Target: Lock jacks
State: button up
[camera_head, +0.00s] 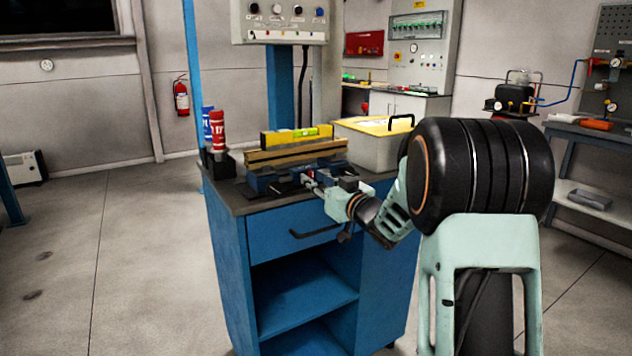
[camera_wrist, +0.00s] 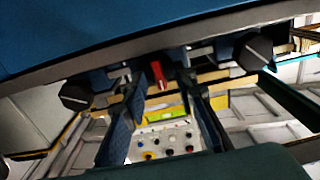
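A blue jack assembly (camera_head: 262,182) sits on the worktop beneath wooden beams (camera_head: 295,154), with a yellow level (camera_head: 297,135) on top. My gripper (camera_head: 318,179) is at the front right of this assembly and hides part of it. The wrist view appears upside down. There, a small red lever (camera_wrist: 158,74) lies between the tips of my gripper (camera_wrist: 160,80), with a visible gap on each side. The fingers look open. Dark blocks (camera_wrist: 76,97) show on either side; whether they are separate jacks is unclear. The lever's lock state cannot be told.
The blue cabinet (camera_head: 228,262) has a drawer handle (camera_head: 314,231) just below my gripper. A grey bin with a yellow lid (camera_head: 372,125) stands behind my wrist. Red and blue cans (camera_head: 217,130) stand at the left. A control panel (camera_head: 284,22) hangs above. Floor at left is clear.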

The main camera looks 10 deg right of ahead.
jog(key=shift+c, duration=0.3)
grip_shut()
jog(key=shift+r+m+p, duration=0.1)
jog(key=shift+m+p, duration=0.2)
jog(key=shift+p, duration=0.1)
jog(key=m+p, duration=0.2)
jog(key=p, duration=0.1)
jog(key=shift+d+r, duration=0.1)
jog(key=shift+r, duration=0.05)
jog(key=m+p, duration=0.6)
jog(key=shift+d, duration=0.1)
jog(key=m+p, duration=0.4)
jog(key=m, duration=0.1)
jog(key=shift+f, duration=0.2)
jog(key=shift+f+m+p, duration=0.2)
jog(key=shift+m+p, duration=1.35)
jog(key=shift+m, duration=0.55)
